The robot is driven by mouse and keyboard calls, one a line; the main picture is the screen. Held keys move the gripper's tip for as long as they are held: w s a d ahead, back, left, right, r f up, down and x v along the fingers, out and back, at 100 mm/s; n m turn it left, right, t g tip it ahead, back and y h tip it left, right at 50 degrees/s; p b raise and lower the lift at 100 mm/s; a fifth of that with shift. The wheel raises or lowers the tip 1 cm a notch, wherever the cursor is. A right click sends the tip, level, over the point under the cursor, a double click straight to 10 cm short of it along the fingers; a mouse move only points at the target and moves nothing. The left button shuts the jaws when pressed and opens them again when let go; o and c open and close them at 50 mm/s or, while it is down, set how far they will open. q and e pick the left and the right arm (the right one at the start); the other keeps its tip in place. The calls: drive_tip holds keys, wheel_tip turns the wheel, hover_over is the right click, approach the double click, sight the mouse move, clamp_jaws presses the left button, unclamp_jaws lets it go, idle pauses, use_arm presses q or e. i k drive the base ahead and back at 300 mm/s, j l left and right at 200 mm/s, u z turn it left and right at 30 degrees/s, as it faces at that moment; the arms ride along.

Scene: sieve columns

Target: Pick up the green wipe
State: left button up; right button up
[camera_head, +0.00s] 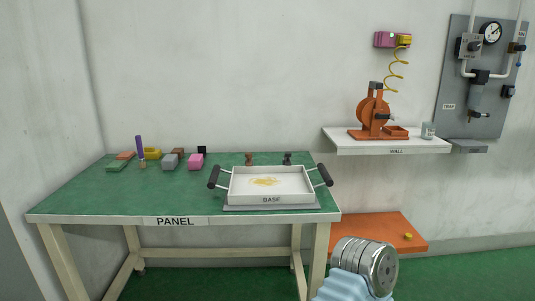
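A flat green piece that looks like the green wipe (118,167) lies near the left end of the green-topped table (120,197). It is close in colour to the tabletop, so its edges are hard to make out. A flat orange-brown piece (125,155) lies at its far edge; I cannot tell whether they overlap. Neither of my grippers shows in the head view.
Right of the wipe are a purple-handled tool (139,148), a yellow block (152,153), a grey block (170,161) and a pink block (196,161). A white tray (271,199) marked BASE stands at right. The table's front left is clear.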

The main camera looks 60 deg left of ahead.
sight(115, 165)
drive_tip(key=u, duration=3.05)
